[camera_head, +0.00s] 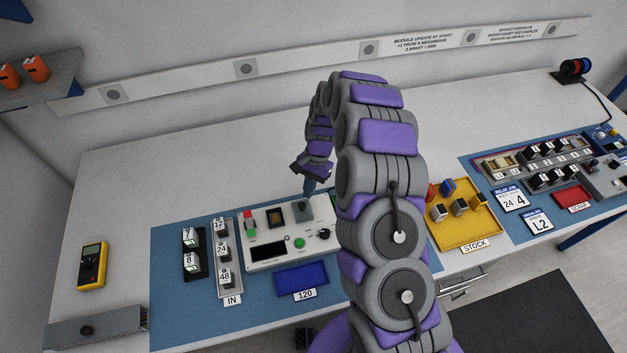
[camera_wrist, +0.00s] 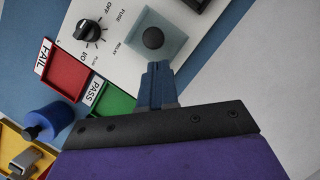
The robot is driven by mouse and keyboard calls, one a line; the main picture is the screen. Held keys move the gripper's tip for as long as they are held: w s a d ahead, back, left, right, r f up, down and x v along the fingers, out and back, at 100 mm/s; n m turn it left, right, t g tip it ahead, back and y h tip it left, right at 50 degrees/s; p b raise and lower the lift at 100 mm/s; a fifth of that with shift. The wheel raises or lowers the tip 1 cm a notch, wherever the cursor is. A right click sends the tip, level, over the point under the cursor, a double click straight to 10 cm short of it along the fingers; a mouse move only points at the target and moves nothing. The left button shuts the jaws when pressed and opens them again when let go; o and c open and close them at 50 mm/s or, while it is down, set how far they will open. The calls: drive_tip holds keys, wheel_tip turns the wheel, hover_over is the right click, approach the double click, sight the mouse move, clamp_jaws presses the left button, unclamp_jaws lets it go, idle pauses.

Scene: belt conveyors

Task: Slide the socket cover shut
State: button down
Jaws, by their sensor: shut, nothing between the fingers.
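A small grey-teal, see-through square cover (camera_wrist: 160,42) with a dark round knob (camera_wrist: 153,38) lies on the white panel in the wrist view. In the head view a dark square cover (camera_head: 302,211) sits at the upper right of the panel (camera_head: 286,262). My gripper (camera_head: 309,190) hangs just behind it, fingers pointing down. In the wrist view my gripper's blue fingers (camera_wrist: 157,66) are shut and empty, just beside the cover's near edge. Whether they touch it I cannot tell.
The panel has a black dial (camera_wrist: 90,31), a square black socket (camera_head: 275,217) and a green button (camera_head: 300,243). Red (camera_wrist: 66,74) and green (camera_wrist: 112,104) trays lie beside it. A yellow stock tray (camera_head: 465,230) stands right of my arm. The bench behind is clear.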

drive_tip(key=shift+s+a, duration=0.25)
drive_tip(key=shift+s, duration=0.15)
drive_tip(key=a, duration=0.3)
drive_tip(key=s+a+p, duration=0.1)
drive_tip(key=a, duration=0.2)
drive_tip(key=s+a+p, duration=0.1)
drive_tip(key=a, duration=0.2)
drive_tip(key=shift+a+f, duration=0.1)
drive_tip(key=shift+w+d, duration=0.1)
drive_tip(key=shift+d, duration=0.1)
